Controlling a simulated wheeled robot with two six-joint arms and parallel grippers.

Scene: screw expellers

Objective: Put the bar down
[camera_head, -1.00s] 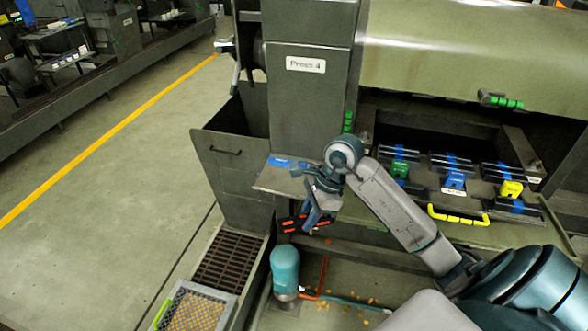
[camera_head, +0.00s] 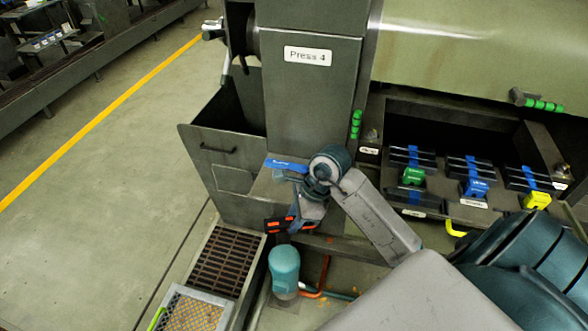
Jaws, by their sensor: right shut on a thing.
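My right gripper (camera_head: 281,224), with orange-marked dark fingers, is shut at the front of the press ledge (camera_head: 262,190). What it grips hardly shows at this size; I take it to be the bar, mostly hidden by the fingers. I cannot tell whether it touches the ledge. Dark bars with blue tape lie in several groups in the press bay at right. They have a green tag (camera_head: 413,176), a blue tag (camera_head: 474,187) and a yellow tag (camera_head: 537,200). My left gripper is not in view.
The press column carries a Press 4 label (camera_head: 307,56). An open dark bin (camera_head: 215,165) stands left of the column. A floor grate (camera_head: 228,262) and a mesh-topped tray (camera_head: 192,312) are below. The floor at left is clear.

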